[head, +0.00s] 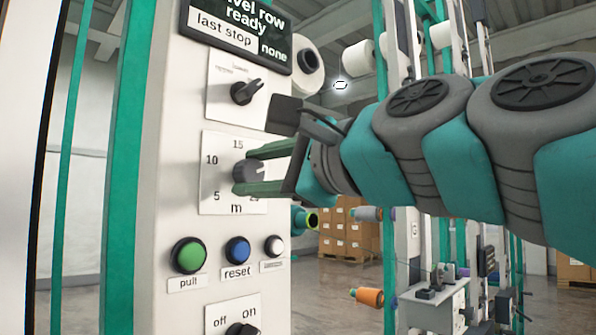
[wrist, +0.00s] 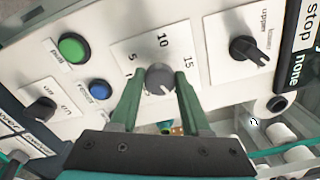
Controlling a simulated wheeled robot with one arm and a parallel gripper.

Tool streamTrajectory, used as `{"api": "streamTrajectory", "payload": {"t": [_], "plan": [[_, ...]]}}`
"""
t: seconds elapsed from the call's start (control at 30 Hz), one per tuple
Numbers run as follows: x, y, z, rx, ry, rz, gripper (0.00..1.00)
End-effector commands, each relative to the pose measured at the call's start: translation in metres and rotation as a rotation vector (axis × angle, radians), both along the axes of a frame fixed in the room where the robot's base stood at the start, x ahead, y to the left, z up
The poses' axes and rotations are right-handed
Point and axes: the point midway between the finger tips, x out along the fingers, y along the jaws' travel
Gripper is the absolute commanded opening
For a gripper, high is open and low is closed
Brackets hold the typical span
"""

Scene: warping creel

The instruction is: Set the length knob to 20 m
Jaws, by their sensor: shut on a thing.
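The length knob (head: 248,172) is a grey round knob on a white dial plate (head: 222,145) marked 5, 10, 15 and "m".
Above is a black selector knob (head: 245,92) and a display (head: 238,30) reading "last stop none". Below are green pull (head: 188,255), blue reset (head: 237,250) and white (head: 274,246) buttons, and an off/on switch (head: 241,330). Yarn cones (head: 358,57) hang behind my arm.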

Motion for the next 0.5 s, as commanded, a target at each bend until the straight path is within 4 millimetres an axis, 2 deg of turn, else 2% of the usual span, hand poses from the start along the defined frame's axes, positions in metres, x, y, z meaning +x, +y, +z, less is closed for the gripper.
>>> {"api": "streamTrajectory", "payload": {"t": [0.17, 0.2, 0.43, 0.5], "plan": [[0.0005, 0.0002, -0.0015, -0.003, 0.001, 0.0, 0.0], [0.0005, 0.0002, -0.0015, -0.003, 0.001, 0.0, 0.49], [0.0002, 0.0002, -0.0008, -0.002, 0.0, 0.001, 0.75], [0.0002, 0.0002, -0.0008, -0.001, 0.0, 0.0, 0.77]]}}
